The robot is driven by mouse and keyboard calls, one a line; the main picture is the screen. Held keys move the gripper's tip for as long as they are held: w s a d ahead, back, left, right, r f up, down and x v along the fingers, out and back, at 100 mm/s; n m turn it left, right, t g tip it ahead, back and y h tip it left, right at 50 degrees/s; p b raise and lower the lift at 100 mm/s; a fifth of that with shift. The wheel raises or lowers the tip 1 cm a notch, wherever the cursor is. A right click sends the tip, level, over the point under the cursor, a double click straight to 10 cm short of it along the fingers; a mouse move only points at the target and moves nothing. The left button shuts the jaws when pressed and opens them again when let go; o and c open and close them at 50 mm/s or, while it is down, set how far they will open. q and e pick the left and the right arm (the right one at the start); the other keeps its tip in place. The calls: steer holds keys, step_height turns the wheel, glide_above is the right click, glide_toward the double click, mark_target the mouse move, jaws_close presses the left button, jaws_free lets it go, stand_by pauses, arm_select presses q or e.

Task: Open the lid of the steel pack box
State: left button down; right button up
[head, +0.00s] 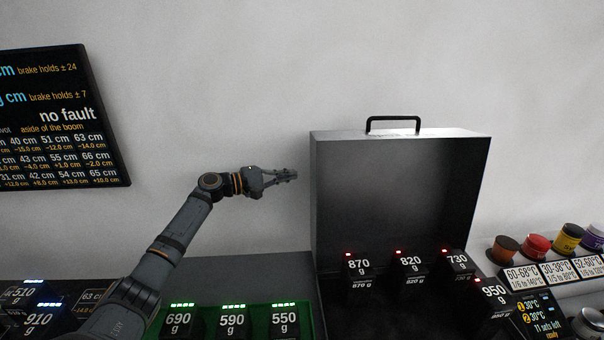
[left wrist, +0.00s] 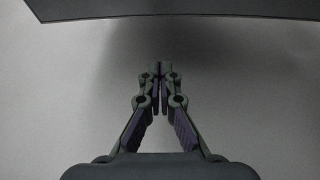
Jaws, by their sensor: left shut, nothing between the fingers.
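The lid (head: 395,200) of the steel pack box stands upright in the head view, with a black handle (head: 393,119) on its top edge. The box's dark inside (head: 410,312) is exposed below it and holds several black weight blocks. My left gripper (head: 296,174) is just left of the lid's left side, pointing right, with its fingers shut and empty. I cannot tell whether it touches the lid. In the left wrist view the gripper's fingertips (left wrist: 161,68) are together, below a dark panel edge (left wrist: 170,10). My right gripper is not in view.
A green tray (head: 313,322) with several weights lies left of the box. More weights (head: 40,318) sit at the far left. Coloured jars (head: 536,245) and temperature labels stand at the right. A black display board (head: 60,120) hangs on the pale wall.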

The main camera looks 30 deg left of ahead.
arm_select(q)
steer(key=d+p, duration=0.2)
steer(key=d, duration=0.1)
steer(key=d+p, duration=0.1)
steer(key=d, duration=0.1)
steer(key=shift+w+r+p, duration=0.2)
steer(key=shift+r+p, duration=0.05)
steer(key=shift+p, duration=0.05)
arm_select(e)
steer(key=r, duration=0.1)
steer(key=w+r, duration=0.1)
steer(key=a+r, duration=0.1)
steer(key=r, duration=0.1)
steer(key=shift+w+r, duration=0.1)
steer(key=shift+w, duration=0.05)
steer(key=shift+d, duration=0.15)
